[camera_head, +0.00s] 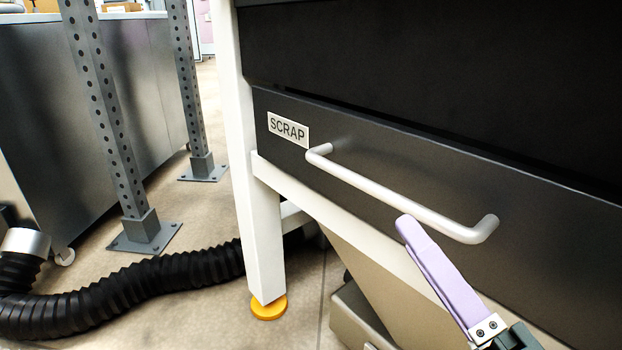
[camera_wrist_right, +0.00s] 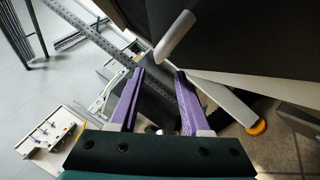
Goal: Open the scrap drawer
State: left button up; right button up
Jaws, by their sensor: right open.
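The scrap drawer (camera_head: 365,158) has a dark grey front with a white SCRAP label (camera_head: 288,130). It looks shut, set flush in the white-framed machine. Its pale bar handle (camera_head: 390,195) runs across the front. My right gripper (camera_head: 408,224) is just below the handle in the head view; one purple finger shows there. In the right wrist view my right gripper (camera_wrist_right: 160,75) is open and empty, with two purple fingers apart. The handle's bar (camera_wrist_right: 174,38) shows beyond the fingertips, roughly in line with the gap between them. I cannot tell if they touch. My left gripper is not in view.
A white machine leg (camera_head: 262,235) stands on an orange foot (camera_head: 268,306). A black ribbed hose (camera_head: 130,290) lies on the floor at left. Perforated grey posts (camera_head: 112,130) and a steel cabinet stand behind. A beige sloped panel (camera_head: 375,275) is below the drawer.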

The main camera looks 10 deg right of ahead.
aim_at(375, 184)
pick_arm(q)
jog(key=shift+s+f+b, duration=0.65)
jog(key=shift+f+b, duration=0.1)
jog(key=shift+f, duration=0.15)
pick_arm(e)
jog(key=x, duration=0.8)
jog(key=shift+w+a+r, duration=0.15)
jog(key=shift+w, duration=0.2)
grip_shut()
